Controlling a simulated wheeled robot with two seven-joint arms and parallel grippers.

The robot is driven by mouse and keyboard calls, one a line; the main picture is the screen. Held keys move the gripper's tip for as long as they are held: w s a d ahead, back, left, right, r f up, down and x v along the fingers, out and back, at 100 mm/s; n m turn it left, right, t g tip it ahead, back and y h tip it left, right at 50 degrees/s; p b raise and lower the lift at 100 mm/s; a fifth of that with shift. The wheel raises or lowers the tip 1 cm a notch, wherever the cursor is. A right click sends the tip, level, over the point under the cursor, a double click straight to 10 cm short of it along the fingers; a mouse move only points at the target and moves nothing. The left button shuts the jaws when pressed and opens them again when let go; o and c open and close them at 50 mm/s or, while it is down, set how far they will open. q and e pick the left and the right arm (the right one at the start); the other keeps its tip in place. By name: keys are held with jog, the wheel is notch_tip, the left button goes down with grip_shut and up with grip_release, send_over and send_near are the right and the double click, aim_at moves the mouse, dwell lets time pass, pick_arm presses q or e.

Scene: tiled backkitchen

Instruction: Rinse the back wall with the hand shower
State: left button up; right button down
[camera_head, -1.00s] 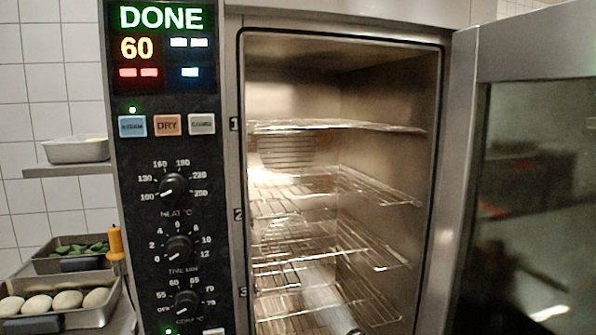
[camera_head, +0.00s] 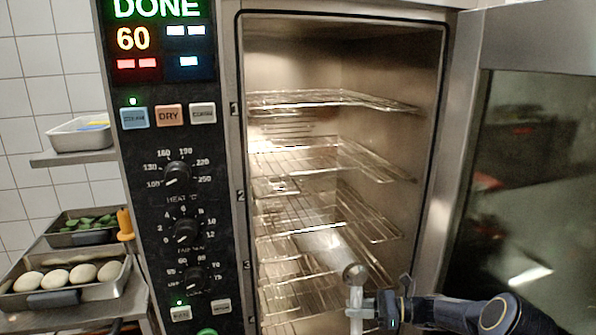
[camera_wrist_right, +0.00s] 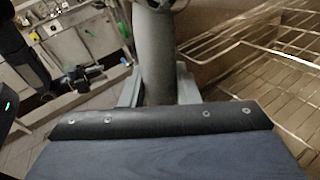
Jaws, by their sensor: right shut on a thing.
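The oven stands open and its back wall (camera_head: 290,72) shows behind the wire racks. The hand shower (camera_head: 355,272) is upright at the lower front of the opening, with its round head at the top. My right gripper (camera_head: 368,304) comes in from the right and is shut around its handle. In the right wrist view the grey handle (camera_wrist_right: 153,65) stands between the fingers. A pale, bright cone reaches from the shower head up and left into the oven; it looks like spray.
Several wire racks (camera_head: 330,99) fill the oven, with gaps between them. The oven door (camera_head: 530,200) is open at the right. The control panel (camera_head: 172,160) is at the left. Trays with eggs (camera_head: 70,280) and greens (camera_head: 88,222) stand further left.

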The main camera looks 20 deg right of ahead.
aim_at(359, 284)
notch_tip(359, 284, up, 9)
jog(key=p, duration=0.5)
jog(key=shift+f, duration=0.15)
jog(key=shift+f+n+y+b, duration=0.35)
jog(key=shift+n+b, duration=0.15)
jog(key=shift+b, duration=0.7)
jog(key=shift+r+n+t+b, duration=0.2)
jog(key=shift+n+t+b, duration=0.1)
jog(key=shift+n+b, duration=0.25)
jog(key=shift+r, duration=0.1)
notch_tip(359, 284, up, 4)
jog(key=p, duration=0.3)
jog(key=shift+r, duration=0.2)
jog(key=shift+f, duration=0.1)
